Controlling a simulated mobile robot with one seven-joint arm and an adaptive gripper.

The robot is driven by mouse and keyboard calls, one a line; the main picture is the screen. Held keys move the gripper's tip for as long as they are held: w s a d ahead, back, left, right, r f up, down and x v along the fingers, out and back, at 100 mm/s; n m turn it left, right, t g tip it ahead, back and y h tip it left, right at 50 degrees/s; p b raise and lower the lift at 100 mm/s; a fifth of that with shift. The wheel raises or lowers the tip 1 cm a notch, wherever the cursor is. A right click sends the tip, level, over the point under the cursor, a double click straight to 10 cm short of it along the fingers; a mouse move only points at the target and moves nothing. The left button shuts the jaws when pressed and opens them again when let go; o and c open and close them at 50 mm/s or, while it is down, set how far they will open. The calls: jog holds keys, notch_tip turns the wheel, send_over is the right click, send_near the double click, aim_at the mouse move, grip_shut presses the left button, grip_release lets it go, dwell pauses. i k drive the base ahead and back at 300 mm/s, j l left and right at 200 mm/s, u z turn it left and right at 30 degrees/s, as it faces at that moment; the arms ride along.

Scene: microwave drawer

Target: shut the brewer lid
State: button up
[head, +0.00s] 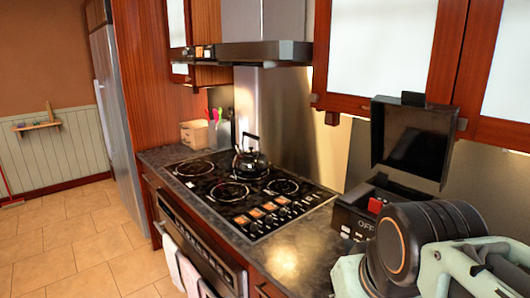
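The brewer (358,214) is a black machine on the counter at the right of the head view, with a red part and an "OFF" label on its front. Its dark square lid (412,140) stands raised, nearly upright, above and behind the body. My arm's black and pale green links fill the lower right corner, in front of the brewer, and hide part of its right side. I cannot make out my gripper's fingers in this view. No contact between my arm and the lid shows.
A black stovetop (250,194) with a kettle (250,158) is set in the counter left of the brewer. Wooden cabinets (385,50) hang above the lid, and a range hood (250,54) hangs over the stove. Bare counter (300,243) lies in front of the brewer. Open tiled floor (70,245) is at the left.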

aim_at(409, 134)
jog(key=z, duration=0.55)
jog(key=i+j+z, duration=0.35)
jog(key=j, duration=0.25)
jog(key=k+j+u, duration=0.1)
jog(key=u, duration=0.25)
jog(key=k+u, duration=0.1)
jog(key=i+z, duration=0.25)
jog(key=z, duration=0.3)
